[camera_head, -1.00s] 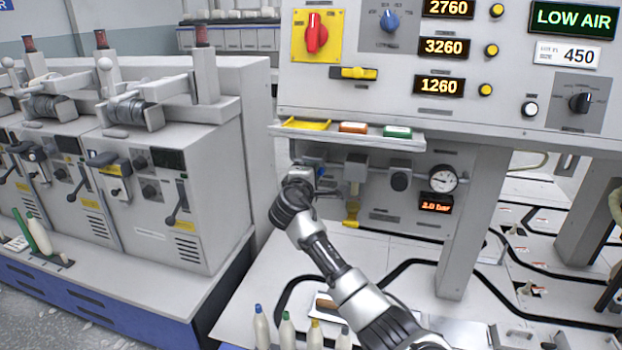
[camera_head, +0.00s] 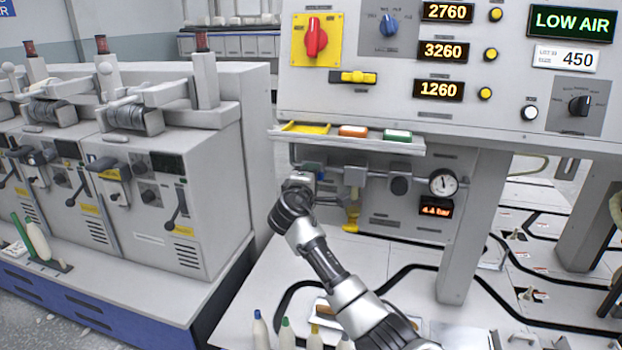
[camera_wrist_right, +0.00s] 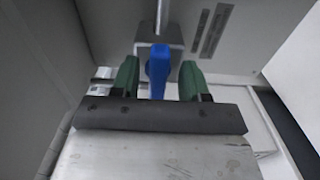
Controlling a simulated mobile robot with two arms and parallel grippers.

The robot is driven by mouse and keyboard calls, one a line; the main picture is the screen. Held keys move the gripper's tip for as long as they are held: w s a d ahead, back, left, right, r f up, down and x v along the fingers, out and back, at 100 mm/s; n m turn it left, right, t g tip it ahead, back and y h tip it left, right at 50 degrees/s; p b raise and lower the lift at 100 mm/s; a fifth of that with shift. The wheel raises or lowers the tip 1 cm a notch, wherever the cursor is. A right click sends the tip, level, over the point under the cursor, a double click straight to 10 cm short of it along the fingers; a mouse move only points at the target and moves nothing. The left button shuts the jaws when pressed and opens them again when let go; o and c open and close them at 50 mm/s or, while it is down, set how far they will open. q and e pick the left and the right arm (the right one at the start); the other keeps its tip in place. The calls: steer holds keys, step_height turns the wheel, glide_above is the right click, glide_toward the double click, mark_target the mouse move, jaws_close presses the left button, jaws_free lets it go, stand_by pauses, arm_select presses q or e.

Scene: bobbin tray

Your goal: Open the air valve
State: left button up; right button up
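The blue valve handle (camera_wrist_right: 158,68) shows in the right wrist view below a thin metal pipe, pointing toward the camera. My right gripper (camera_wrist_right: 158,80) has its green fingers on either side of it, with a visible gap on each side. In the head view my right gripper (camera_head: 300,182) is at the left end of the pipe under the console shelf, and mostly hides the handle. The round pressure gauge (camera_head: 443,183) sits at the pipe's right end. The red display (camera_head: 436,210) under it reads about 4.4 bar. My left gripper is not in view.
The console shelf (camera_head: 345,141) with yellow, orange and green trays overhangs the pipe. A yellow-bottomed filter bowl (camera_head: 352,215) hangs right of my gripper. A green sign (camera_head: 572,21) reads LOW AIR. Bobbins (camera_head: 260,330) stand at the bottom. A machine (camera_head: 180,160) stands left.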

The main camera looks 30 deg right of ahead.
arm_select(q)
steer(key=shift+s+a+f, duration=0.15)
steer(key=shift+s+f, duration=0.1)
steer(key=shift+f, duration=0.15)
arm_select(e)
steer(key=v, duration=1)
steer(key=shift+s+a, duration=0.25)
steer(key=shift+s, duration=0.05)
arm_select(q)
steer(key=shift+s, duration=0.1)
